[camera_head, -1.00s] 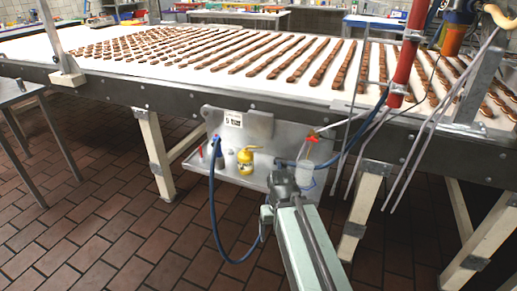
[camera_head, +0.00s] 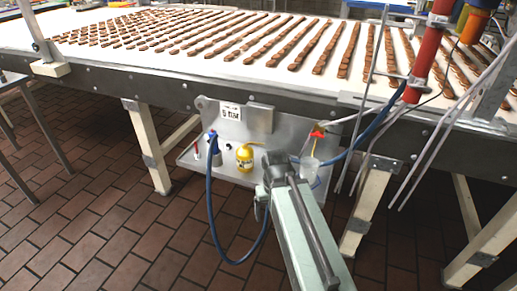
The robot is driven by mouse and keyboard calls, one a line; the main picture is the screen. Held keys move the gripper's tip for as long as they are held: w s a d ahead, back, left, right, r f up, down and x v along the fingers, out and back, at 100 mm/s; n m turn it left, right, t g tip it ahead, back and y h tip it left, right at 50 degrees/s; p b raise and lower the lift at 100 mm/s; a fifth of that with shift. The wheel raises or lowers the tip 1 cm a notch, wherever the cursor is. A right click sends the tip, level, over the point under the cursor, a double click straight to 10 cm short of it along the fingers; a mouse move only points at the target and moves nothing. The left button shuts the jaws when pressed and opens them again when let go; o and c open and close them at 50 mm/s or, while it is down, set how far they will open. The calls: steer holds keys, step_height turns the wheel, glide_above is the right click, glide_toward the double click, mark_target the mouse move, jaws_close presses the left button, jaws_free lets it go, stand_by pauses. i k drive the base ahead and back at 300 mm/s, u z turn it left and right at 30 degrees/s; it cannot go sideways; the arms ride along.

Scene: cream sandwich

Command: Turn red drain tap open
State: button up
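A small red piece (camera_head: 318,130), which looks like the red drain tap, sits near the right end of the metal panel (camera_head: 262,121) under the conveyor. A yellow part is just below it, above a translucent cup (camera_head: 308,166). Whether the tap is open or shut is too small to tell. My gripper (camera_head: 275,160) is at the end of my pale green arm, in front of the panel's shelf, lower and left of the red piece and apart from it in the picture. Its fingertips point away from the camera and are hidden, so its opening does not show.
A yellow bottle (camera_head: 245,157) and a blue-topped fitting (camera_head: 213,147) stand on the shelf. A blue hose (camera_head: 212,225) loops down from the fitting. Thin rods (camera_head: 362,120) and a red cylinder (camera_head: 424,62) are at right. The tiled floor (camera_head: 110,230) at left is clear.

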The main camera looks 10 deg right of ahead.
mark_target(318, 134)
steer(key=u, duration=0.05)
steer(key=k, duration=0.5)
steer(key=u, duration=1.8)
steer(key=i, duration=0.15)
steer(key=z, duration=0.05)
